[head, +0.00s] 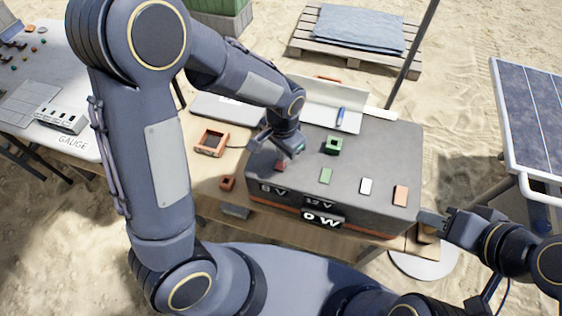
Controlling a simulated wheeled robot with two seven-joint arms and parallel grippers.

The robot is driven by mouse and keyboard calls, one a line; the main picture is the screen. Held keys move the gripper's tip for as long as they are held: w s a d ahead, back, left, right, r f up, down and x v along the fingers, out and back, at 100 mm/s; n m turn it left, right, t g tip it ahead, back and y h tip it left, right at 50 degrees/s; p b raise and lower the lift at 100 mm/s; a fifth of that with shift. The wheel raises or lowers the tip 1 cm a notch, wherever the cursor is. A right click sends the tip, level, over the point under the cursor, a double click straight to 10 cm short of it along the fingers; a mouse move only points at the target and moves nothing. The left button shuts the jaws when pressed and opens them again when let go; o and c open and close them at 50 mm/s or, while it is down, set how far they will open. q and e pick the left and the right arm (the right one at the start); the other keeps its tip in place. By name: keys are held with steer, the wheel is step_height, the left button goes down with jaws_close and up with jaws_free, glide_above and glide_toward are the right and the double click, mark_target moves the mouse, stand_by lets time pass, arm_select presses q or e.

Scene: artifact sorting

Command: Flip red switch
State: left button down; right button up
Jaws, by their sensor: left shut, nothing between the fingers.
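A dark grey box (380,155) with readouts "8 V", "12 V" and "0 W" on its front stands on the wooden table. A small red switch (279,166) is on its top at the left, partly covered by my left gripper (293,153). That gripper is shut and empty, pointing down just above or beside the switch; I cannot tell whether it touches. A green switch (325,176), a white one (366,186) and an orange one (400,195) lie along the top to the right. My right gripper (430,218) is beside the box's right end; its finger state is unclear.
A green square frame (333,145) sits on the box top. A red-orange frame (211,142) and a small red-brown block (227,183) are on the table to the left. A dark pole (412,55) rises behind the box. A solar panel (540,110) stands at right.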

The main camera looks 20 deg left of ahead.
arm_select(q)
steer(key=shift+f, duration=0.25)
steer(key=shift+r, duration=0.1)
step_height(320, 180, up, 7)
steer(key=p, duration=0.5)
stand_by(0.3)
stand_by(0.4)
steer(key=s+a+r+n+t+h, duration=0.2)
steer(key=s+a+r+n, duration=0.2)
steer(key=s+r, duration=0.3)
steer(key=s+a+r+n+t+h, duration=0.1)
steer(key=s+a+r+n+t, duration=0.2)
steer(key=s+r, duration=0.4)
steer(key=shift+s+a+n+t+h, duration=0.35)
steer(key=shift+s+a+n, duration=0.25)
steer(key=shift+s+a, duration=0.55)
